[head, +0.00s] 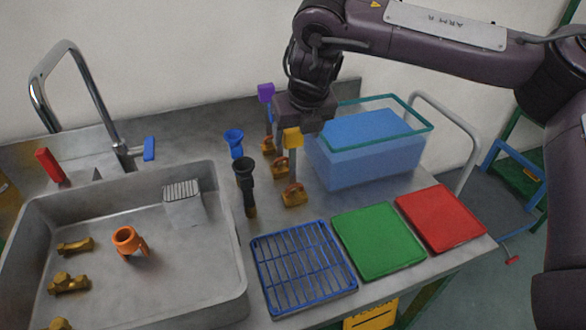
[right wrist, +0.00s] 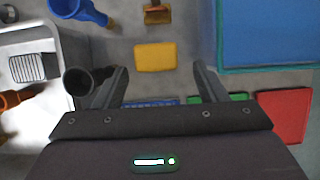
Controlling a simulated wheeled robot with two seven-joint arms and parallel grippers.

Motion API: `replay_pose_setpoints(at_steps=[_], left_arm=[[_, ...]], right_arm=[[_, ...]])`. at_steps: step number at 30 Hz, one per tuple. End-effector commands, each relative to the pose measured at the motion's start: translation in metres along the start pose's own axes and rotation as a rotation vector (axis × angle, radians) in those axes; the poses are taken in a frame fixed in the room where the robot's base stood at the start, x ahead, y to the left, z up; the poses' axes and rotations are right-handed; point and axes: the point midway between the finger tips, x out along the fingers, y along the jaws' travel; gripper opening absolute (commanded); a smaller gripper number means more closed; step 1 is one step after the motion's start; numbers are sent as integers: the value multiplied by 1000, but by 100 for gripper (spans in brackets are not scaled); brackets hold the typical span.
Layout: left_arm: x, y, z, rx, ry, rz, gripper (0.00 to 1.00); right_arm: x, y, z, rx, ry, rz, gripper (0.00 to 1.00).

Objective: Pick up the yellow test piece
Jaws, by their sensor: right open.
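The yellow test piece (head: 293,138) has a square yellow top on a grey stem, which appears to stand upright in a small brass-coloured holder (head: 294,196) on the counter. My right gripper (head: 303,122) is right by the yellow top and partly overlaps it in the head view. In the right wrist view, the yellow top (right wrist: 155,57) lies ahead of the fingertips, roughly between them and a little left of centre. The right gripper (right wrist: 162,78) is open with nothing between its fingers. My left gripper is not in view.
A purple piece (head: 266,93), a blue funnel (head: 234,140) and a black funnel (head: 244,170) stand left of the gripper. A blue-filled clear bin (head: 350,165) stands close on the right. A blue rack (head: 300,268), green tray (head: 378,240) and red tray (head: 440,217) lie in front.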

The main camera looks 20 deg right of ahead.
Motion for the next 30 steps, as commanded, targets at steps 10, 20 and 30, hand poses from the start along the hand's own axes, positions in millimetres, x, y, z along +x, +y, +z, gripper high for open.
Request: replay_pose_setpoints(at_steps=[10,20,30], left_arm=[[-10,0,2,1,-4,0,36],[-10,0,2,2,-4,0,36],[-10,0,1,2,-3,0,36]], right_arm=[[47,2,4,0,1,0,65],[54,3,4,-1,-3,1,64],[54,3,4,0,-3,1,20]])
